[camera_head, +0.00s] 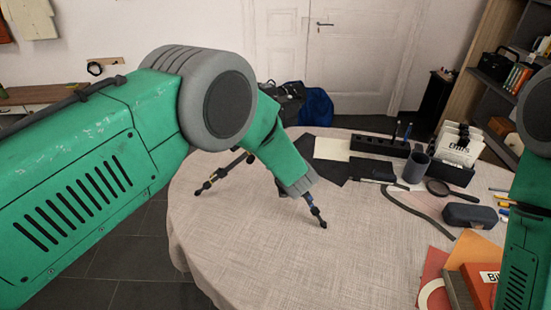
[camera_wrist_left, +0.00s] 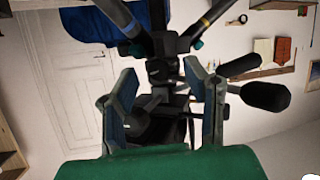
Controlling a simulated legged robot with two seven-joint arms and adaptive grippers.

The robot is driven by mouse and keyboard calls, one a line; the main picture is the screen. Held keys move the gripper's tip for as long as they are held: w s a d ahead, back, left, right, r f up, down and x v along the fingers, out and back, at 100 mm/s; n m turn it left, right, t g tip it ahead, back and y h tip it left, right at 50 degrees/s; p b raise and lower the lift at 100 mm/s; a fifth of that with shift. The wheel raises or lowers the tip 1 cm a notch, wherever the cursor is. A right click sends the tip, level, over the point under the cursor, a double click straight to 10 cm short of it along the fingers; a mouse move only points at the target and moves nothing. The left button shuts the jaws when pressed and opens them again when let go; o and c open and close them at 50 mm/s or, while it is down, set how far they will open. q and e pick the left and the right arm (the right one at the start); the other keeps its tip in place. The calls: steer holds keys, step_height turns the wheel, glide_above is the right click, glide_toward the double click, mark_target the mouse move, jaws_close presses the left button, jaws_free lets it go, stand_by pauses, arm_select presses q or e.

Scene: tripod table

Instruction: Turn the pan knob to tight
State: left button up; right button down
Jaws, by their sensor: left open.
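In the left wrist view a black tripod (camera_wrist_left: 172,45) shows upside down, with its legs spreading toward the top. Its dark head lies between the fingers of my left gripper (camera_wrist_left: 160,72). The gripper is open, a finger on each side; I cannot tell whether either touches. A black handle (camera_wrist_left: 265,96) sticks out to the right of the right finger. I cannot tell which dark part is the pan knob. My right gripper is out of view.
A dark mug (camera_head: 415,167), a magnifying glass (camera_head: 438,187), a dark case (camera_head: 469,215) and books (camera_head: 480,283) lie to the right. Black sheets and a white paper (camera_head: 331,149) lie behind the tripod.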

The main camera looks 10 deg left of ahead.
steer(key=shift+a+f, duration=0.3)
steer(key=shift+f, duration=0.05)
arm_select(q)
steer(key=shift+w+f, duration=0.15)
steer(key=shift+w, duration=0.3)
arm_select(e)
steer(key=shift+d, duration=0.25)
arm_select(q)
steer(key=shift+d, duration=0.1)
steer(key=c, duration=0.3)
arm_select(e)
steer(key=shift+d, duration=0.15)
arm_select(q)
jaws_close()
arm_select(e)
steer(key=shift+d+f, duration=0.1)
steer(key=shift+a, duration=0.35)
arm_select(q)
steer(key=shift+a, duration=0.25)
steer(key=shift+d+b, duration=0.15)
steer(key=shift+b, duration=0.2)
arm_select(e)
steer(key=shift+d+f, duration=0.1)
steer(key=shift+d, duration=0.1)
